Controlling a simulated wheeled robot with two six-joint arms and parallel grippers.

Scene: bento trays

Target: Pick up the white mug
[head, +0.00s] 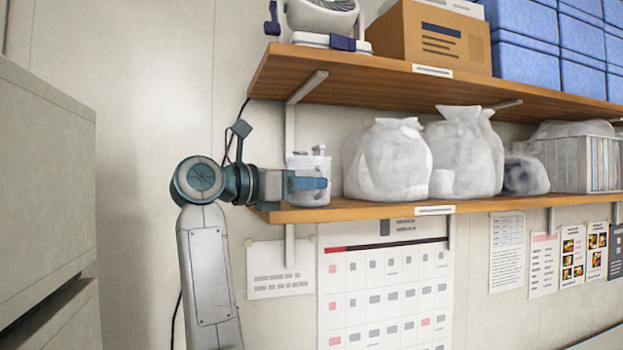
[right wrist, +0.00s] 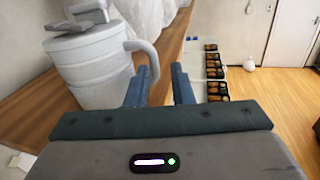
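The white mug (head: 308,162) stands upright at the left end of the lower wooden shelf, with grey-white utensil-like pieces sticking out of its top. In the right wrist view the mug (right wrist: 92,72) is at the left, its curved handle (right wrist: 146,52) reaching toward my fingers. My right gripper (head: 310,184) is at the mug's side and hides part of it in the head view. In the right wrist view its two blue fingers (right wrist: 161,80) are apart. The handle's lower end is close to the left finger; I cannot tell if they touch. My left gripper is not in view.
White bags (head: 398,160) stand on the lower shelf (head: 375,209) right of the mug. The upper shelf (head: 350,78) hangs above, carrying a cardboard box (head: 425,40) and blue bins. A grey cabinet (head: 45,180) stands at the left.

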